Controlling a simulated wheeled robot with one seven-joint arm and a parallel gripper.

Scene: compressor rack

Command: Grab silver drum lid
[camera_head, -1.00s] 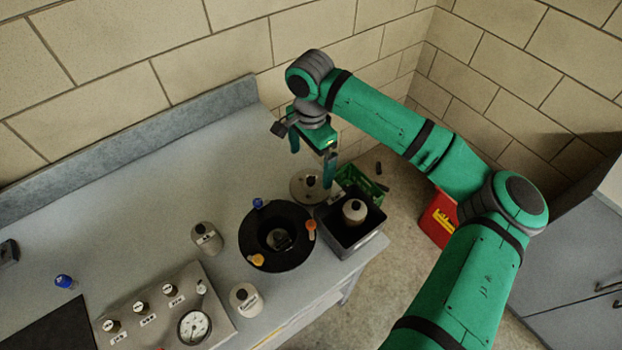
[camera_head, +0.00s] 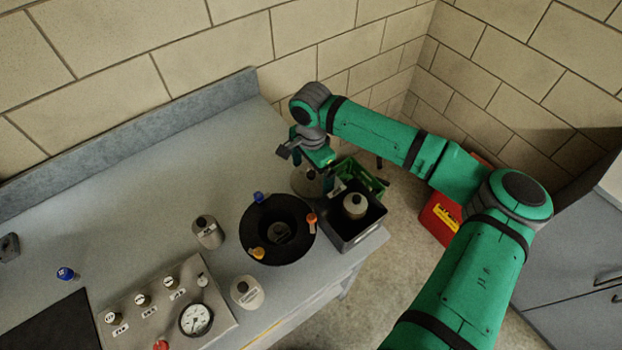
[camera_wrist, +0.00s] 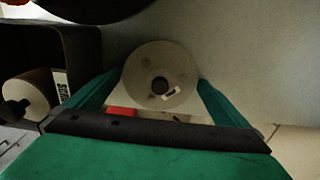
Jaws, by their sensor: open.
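The silver drum lid (camera_head: 304,184) is a round, flat disc with a dark central knob. It lies on the grey bench near the back right corner, partly hidden by my gripper. In the wrist view the lid (camera_wrist: 160,62) shows a small white label and lies between the tips of my two green fingers. My gripper (camera_head: 312,178) points down just over the lid, and it also shows in the wrist view (camera_wrist: 155,85). The fingers are spread apart. I cannot tell whether they touch the lid's rim.
A dark bin (camera_head: 345,240) holding a bottle stands close in front and right of the lid. A black round funnel (camera_head: 290,212) with coloured caps sits just left of it. A green crate (camera_head: 362,178) is behind the bin. The bench's back left is clear.

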